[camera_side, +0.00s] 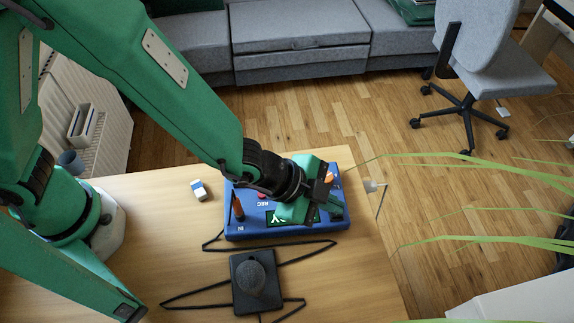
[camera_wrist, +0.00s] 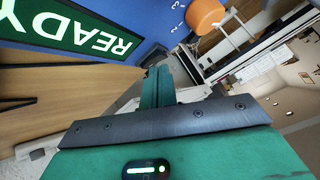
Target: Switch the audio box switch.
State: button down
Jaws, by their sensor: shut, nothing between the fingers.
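The blue audio box (camera_side: 285,229) lies on the wooden table in the side view. It carries a red button by the REC label (camera_side: 265,204), a green READY display and an orange part near its right end. My gripper (camera_side: 318,196) is over the right part of the box and hides some of its top. In the wrist view my green fingers (camera_wrist: 158,82) are together with nothing between them. The READY display (camera_wrist: 75,28) is at upper left and the orange round part (camera_wrist: 205,15) is above and right of the fingertips. I cannot tell surely which part is the switch.
A dark microphone-like ball on a square base (camera_side: 256,280) stands in front of the box, with black cables around it. A small white-and-blue block (camera_side: 199,190) lies left of the box. The table's right edge is close to the box. Green leaves (camera_side: 490,210) hang at the right.

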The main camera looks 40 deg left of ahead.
jog(key=shift+r, duration=0.1)
jog(key=shift+w+a+r, duration=0.15)
jog(key=shift+r, duration=0.75)
jog(key=shift+w+a+r, duration=0.15)
jog(key=shift+w+r, duration=0.05)
jog(key=shift+r, duration=1.05)
jog(key=shift+w+a+r, duration=0.15)
jog(key=shift+r, duration=1.05)
jog(key=shift+a, duration=0.1)
